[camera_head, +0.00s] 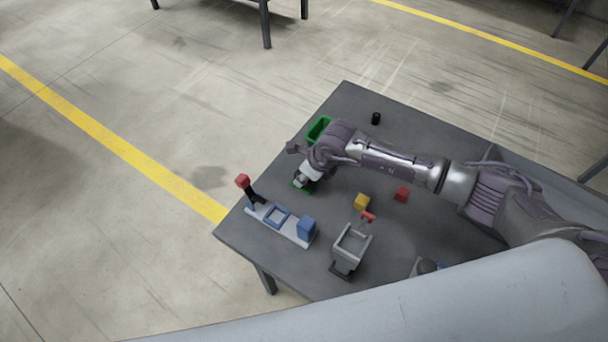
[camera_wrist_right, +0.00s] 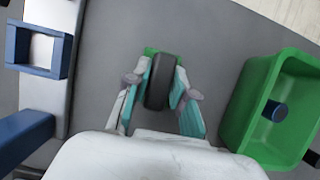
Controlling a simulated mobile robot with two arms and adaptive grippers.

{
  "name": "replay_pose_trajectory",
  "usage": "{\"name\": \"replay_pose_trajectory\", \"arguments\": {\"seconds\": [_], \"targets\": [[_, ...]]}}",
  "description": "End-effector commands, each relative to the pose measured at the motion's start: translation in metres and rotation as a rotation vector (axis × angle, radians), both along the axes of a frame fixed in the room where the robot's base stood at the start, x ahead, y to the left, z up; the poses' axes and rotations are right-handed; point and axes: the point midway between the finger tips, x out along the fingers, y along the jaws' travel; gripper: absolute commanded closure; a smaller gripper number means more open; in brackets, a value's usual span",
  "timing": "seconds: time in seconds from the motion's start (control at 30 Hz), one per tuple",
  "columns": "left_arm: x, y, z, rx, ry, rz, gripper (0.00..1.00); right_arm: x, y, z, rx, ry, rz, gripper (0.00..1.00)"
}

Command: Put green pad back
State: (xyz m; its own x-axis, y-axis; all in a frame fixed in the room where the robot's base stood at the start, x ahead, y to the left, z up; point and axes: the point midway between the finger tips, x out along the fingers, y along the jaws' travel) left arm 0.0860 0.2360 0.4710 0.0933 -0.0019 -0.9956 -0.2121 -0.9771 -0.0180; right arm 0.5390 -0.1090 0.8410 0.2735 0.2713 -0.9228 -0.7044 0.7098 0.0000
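My right gripper (camera_head: 303,179) is low over the far left part of the table, beside the green bin. In the right wrist view its fingers (camera_wrist_right: 160,88) lie close against both sides of an upright-looking black rounded piece (camera_wrist_right: 160,82), and look shut on it. A green pad (camera_wrist_right: 150,51) shows just beyond this piece, mostly hidden by it; I cannot tell whether the two are joined. In the head view green edges of the pad (camera_head: 307,189) show beneath the gripper. My left gripper is not in view.
The green bin (camera_head: 315,137) holds a blue cylinder (camera_wrist_right: 275,110). A white base (camera_head: 289,231) with a blue frame (camera_head: 276,216) and blue block (camera_head: 306,228) stands nearby. A grey hopper (camera_head: 349,250), yellow block (camera_head: 361,201), red block (camera_head: 401,194) and black cylinder (camera_head: 376,118) stand around.

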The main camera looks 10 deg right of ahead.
Motion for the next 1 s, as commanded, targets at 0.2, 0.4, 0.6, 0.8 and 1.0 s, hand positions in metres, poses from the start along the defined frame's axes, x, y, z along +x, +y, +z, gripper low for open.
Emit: {"name": "replay_pose_trajectory", "arguments": {"seconds": [0.2, 0.4, 0.6, 0.8, 1.0], "targets": [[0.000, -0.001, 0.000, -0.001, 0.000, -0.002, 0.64, -0.001, -0.001, 0.000, -0.001, 0.001, 0.000, 0.53], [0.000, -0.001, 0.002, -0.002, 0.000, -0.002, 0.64, 0.000, 0.000, 0.001, -0.001, 0.001, 0.000, 0.53], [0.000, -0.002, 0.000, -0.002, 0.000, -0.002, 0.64, -0.005, -0.006, 0.020, 0.000, -0.002, 0.001, 0.53], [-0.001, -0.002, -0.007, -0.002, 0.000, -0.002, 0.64, -0.017, -0.018, 0.060, -0.002, -0.003, 0.001, 0.53], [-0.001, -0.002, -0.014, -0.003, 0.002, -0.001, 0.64, -0.027, -0.028, 0.094, -0.002, -0.002, 0.000, 0.53]]}}
